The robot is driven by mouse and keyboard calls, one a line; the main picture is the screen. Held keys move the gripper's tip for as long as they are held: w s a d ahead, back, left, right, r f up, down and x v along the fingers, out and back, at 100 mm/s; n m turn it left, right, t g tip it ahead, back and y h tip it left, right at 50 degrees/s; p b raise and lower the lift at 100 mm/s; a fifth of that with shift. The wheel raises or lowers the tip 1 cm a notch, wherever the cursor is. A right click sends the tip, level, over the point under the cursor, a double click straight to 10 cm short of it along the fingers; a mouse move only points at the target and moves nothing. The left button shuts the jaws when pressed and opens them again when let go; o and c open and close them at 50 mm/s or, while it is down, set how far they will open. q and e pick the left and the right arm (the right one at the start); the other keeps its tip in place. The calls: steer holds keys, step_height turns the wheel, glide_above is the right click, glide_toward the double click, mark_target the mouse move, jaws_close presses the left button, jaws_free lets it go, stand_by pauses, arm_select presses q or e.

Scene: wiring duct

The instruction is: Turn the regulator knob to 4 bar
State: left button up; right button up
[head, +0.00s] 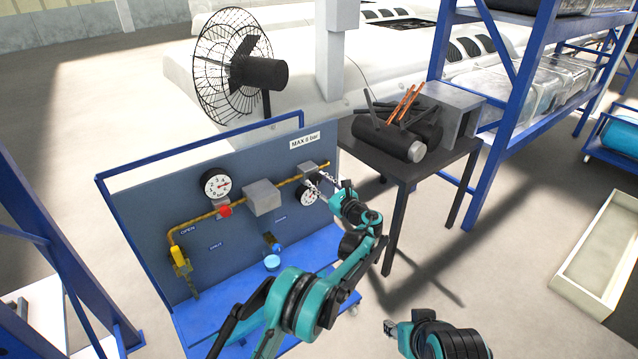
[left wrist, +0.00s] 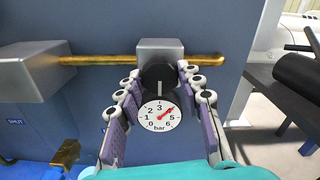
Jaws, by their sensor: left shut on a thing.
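The black regulator knob (left wrist: 158,75) sits under a grey block (left wrist: 160,47) on a brass pipe. It has a white mark on its front. The round white gauge (left wrist: 159,116) is just below it, and its red needle points up and right, at about the place of the 4. My left gripper (head: 314,180) is at the panel's right side. In the left wrist view its fingers (left wrist: 158,80) are closed around the knob from both sides. The gauge (head: 309,193) is partly hidden in the head view. My right gripper (head: 389,326) is low, away from the panel; its jaws are unclear.
The blue panel (head: 150,200) also carries a second gauge (head: 216,184), a red part (head: 226,211), a grey box (head: 262,197) and a yellow valve handle (head: 180,257). A dark table (head: 400,158) with black cylinders stands right of the panel. A blue rack (head: 500,120) is farther right.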

arm_select(q)
steer(key=o, duration=1.2)
steer(key=shift+c, duration=0.2)
steer(key=shift+s+d, duration=0.1)
steer(key=v, duration=1.1)
steer(key=shift+s+d, duration=0.15)
steer(key=shift+s, duration=0.15)
